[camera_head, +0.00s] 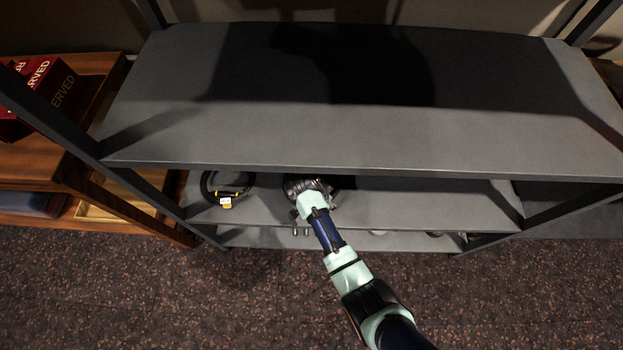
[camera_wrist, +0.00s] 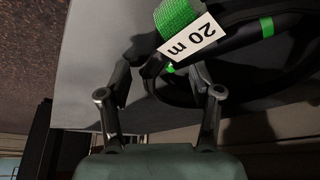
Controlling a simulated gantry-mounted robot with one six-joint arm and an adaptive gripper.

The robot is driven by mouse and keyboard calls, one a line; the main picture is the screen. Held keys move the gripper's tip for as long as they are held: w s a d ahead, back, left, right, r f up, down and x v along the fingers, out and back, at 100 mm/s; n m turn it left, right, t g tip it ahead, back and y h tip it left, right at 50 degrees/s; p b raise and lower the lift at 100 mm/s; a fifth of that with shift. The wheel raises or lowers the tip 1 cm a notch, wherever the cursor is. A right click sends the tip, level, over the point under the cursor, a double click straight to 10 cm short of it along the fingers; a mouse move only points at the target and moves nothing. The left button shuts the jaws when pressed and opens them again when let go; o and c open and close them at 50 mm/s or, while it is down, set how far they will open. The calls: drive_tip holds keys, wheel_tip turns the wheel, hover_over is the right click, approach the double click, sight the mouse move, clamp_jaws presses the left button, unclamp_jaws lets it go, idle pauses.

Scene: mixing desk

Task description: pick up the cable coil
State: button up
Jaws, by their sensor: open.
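In the wrist view, a black cable coil (camera_wrist: 238,42) with a bright green strap and a white "20 m" tag lies on a grey shelf. My gripper (camera_wrist: 162,76) is open, with one finger on each side of the coil's near edge. I cannot tell whether the fingers touch it. In the head view, my gripper (camera_head: 300,197) reaches into the lower shelf space. Its wrist hides most of what is there. Another black coil (camera_head: 207,184), with a yellow band and white label, lies to its left on the same shelf.
The wide upper shelf board (camera_head: 360,140) is bare and overhangs my gripper. Rack posts stand at both sides. The middle shelf (camera_head: 420,205) is clear to the right of my gripper. Small items show on the lowest shelf. A wooden cabinet (camera_head: 100,190) with red "RESERVED" signs stands left.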

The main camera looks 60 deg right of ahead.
clamp_jaws()
drive_tip(key=shift+r, duration=0.1)
idle(0.3)
